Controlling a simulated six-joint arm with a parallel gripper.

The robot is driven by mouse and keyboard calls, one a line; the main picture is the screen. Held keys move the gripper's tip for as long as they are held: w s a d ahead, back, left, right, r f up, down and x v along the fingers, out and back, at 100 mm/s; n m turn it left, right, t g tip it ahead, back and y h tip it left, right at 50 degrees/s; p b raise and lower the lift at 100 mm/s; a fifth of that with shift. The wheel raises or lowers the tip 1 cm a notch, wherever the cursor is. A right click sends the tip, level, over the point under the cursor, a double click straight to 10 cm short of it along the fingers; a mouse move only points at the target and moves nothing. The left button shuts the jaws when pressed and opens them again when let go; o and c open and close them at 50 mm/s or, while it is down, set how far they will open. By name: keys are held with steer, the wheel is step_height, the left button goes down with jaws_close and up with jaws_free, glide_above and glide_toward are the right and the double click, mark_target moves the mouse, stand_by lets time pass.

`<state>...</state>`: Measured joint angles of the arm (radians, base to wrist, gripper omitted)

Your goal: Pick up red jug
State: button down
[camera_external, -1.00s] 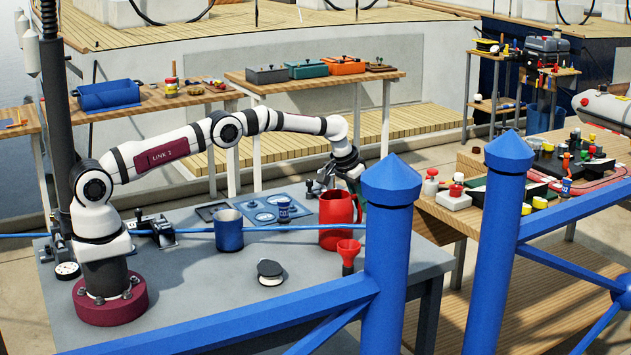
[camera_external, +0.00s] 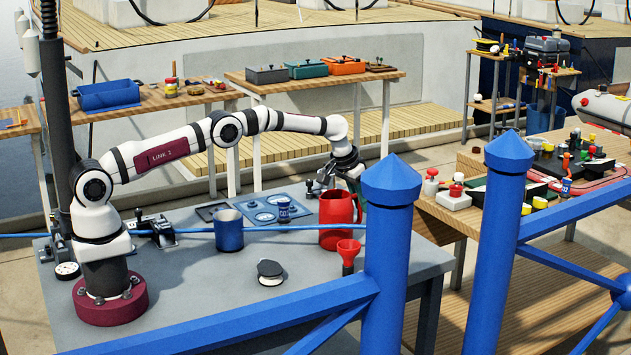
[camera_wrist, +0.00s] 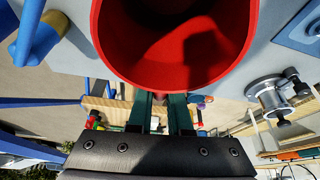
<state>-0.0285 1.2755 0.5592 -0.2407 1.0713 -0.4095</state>
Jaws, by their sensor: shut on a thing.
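The red jug (camera_external: 337,219) stands upright at the right end of the grey table, with its handle on the right side. In the wrist view its open mouth and inner wall (camera_wrist: 180,60) fill the upper middle, and it looks empty. My gripper (camera_wrist: 162,98) is at the jug's handle side, its green fingers shut on the handle just below the rim in that view. The blue post hides part of the gripper and handle in the external view. I cannot tell whether the jug's base is clear of the table.
Blue posts (camera_external: 388,240) and rails stand in front. A blue line crosses the table.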

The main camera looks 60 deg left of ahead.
steer(key=shift+r, duration=0.1)
steer(key=shift+r, duration=0.45)
step_height(320, 180, up, 3)
steer(key=shift+f, duration=0.1)
steer(key=s+d+r, duration=0.5)
steer(key=d+r, duration=0.2)
steer(key=d, duration=0.3)
steer(key=shift+s, duration=0.25)
steer(key=shift+d, duration=0.1)
stand_by(2.6)
